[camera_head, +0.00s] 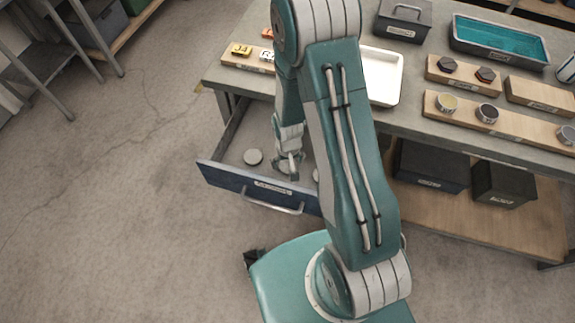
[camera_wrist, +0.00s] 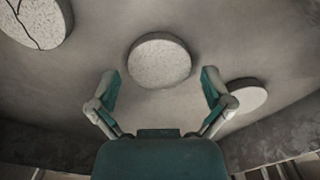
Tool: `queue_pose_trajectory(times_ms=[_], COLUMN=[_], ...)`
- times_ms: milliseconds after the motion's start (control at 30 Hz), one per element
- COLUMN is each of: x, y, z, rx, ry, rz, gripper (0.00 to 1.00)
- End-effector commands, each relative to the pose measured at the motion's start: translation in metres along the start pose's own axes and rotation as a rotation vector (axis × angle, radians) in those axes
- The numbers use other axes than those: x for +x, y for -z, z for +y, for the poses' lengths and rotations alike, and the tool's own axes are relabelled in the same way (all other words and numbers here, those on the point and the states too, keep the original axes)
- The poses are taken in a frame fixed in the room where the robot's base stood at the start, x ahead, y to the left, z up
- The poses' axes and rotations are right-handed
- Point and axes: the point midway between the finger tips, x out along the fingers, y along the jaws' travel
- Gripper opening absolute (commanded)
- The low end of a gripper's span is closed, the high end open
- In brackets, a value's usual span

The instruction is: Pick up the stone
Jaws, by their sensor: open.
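Several round, flat grey stones lie in the open drawer (camera_head: 232,145). In the wrist view a pale speckled stone (camera_wrist: 159,60) lies just beyond and between the fingertips. A second stone (camera_wrist: 38,20) with dark crack lines is at the upper left, cut by the frame edge. A third stone (camera_wrist: 246,96) lies at the right, partly behind the right finger. In the head view one stone (camera_head: 253,157) shows clear at the left of the drawer. My gripper (camera_wrist: 158,78) is open and empty; it also shows in the head view (camera_head: 289,168), low in the drawer over another stone.
The drawer's blue front (camera_head: 235,186) with its metal handle (camera_head: 272,204) and its side walls surround my gripper. The workbench (camera_head: 425,133) above holds a white tray (camera_head: 383,77), a teal-lined bin (camera_head: 498,40) and wooden blocks with samples. Dark boxes (camera_head: 432,166) stand on the lower shelf.

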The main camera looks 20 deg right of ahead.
Motion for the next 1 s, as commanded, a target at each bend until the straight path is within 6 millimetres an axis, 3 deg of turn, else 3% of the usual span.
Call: queue_pose_trajectory(times_ms=[300, 333, 467, 500, 1000], x=[0.0072, 0.0071, 0.007, 0.0071, -0.0013], y=[-0.0003, -0.0003, -0.0003, -0.0003, 0.0004], z=[-0.0009, -0.0009, -0.0009, -0.0009, -0.0009], rx=[-0.001, -0.001, -0.001, -0.001, -0.001], ry=[-0.001, -0.001, -0.001, -0.001, -0.001], rz=[0.0, 0.0, 0.0, 0.0, 0.002], gripper=[1.0, 0.96, 0.38, 0.3, 0.3])
